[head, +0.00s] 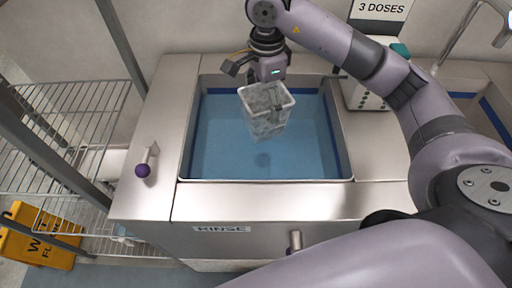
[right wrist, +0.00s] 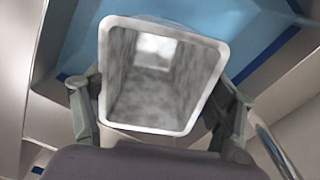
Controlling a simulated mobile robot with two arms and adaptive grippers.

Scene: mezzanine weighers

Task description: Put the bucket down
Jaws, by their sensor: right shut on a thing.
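The bucket (head: 264,122) is a grey, mottled, open-topped box with a pale rim. It hangs tilted over the rinse basin (head: 342,140), which holds blue water. My right gripper (head: 272,98) is shut on the bucket near its rim. In the right wrist view the bucket (right wrist: 150,100) has its open mouth toward the camera and looks empty, with a finger on each side. A dark round spot shows in the water below it. My left gripper is not in view.
The steel counter (head: 270,201) in front of the basin is bare, with a RINSE label on its front face. A wire rack (head: 75,130) is further left. A white dispenser box (head: 362,95) stands at the right.

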